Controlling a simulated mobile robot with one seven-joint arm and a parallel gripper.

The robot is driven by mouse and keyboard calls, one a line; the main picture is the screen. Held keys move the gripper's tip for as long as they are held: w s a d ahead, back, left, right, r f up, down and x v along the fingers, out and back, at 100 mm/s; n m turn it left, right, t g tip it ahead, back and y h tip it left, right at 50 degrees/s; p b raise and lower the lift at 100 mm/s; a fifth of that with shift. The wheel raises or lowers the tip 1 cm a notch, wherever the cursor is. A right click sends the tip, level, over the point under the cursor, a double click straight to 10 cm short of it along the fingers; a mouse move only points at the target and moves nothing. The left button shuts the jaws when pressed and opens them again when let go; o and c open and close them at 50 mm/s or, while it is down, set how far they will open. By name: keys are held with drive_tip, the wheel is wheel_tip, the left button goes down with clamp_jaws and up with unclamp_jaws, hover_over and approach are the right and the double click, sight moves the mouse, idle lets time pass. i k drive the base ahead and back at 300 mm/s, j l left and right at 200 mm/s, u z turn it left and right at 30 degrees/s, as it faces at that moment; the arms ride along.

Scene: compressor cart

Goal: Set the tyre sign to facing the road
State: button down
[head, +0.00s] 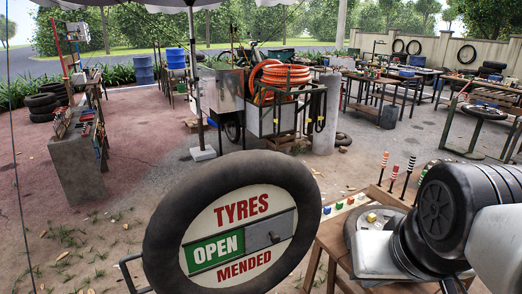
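The tyre sign (165,215) stands upright in the near foreground, a black tyre around a cream disc. Its printed face is turned towards my head camera and reads TYRES, OPEN and MENDED. OPEN is on a green panel (216,252), beside a grey panel (270,232) with a small dark knob. A dark metal bracket (128,272) shows at its lower left; its lower edge is cut off. The road (130,58) runs across the far background, behind the sign. My arm is at the right, apart from the sign in the picture. My gripper's fingers are not visible.
A wooden table (326,238) with small coloured blocks and striped-handled tools stands right of the sign, partly behind my arm. A cart (275,118) with orange hose is beyond. A concrete stand (75,165) is at left.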

sight(194, 240)
drive_tip(key=k+u, duration=0.1)
drive_tip(key=u, duration=1.5)
drive_tip(key=i+j+z, duration=0.15)
drive_tip(key=j, duration=0.15)
drive_tip(key=j+z, duration=0.15)
drive_tip(key=j, duration=0.15)
drive_tip(key=i+j+z, duration=0.2)
drive_tip(key=j, duration=0.15)
drive_tip(key=k, duration=0.05)
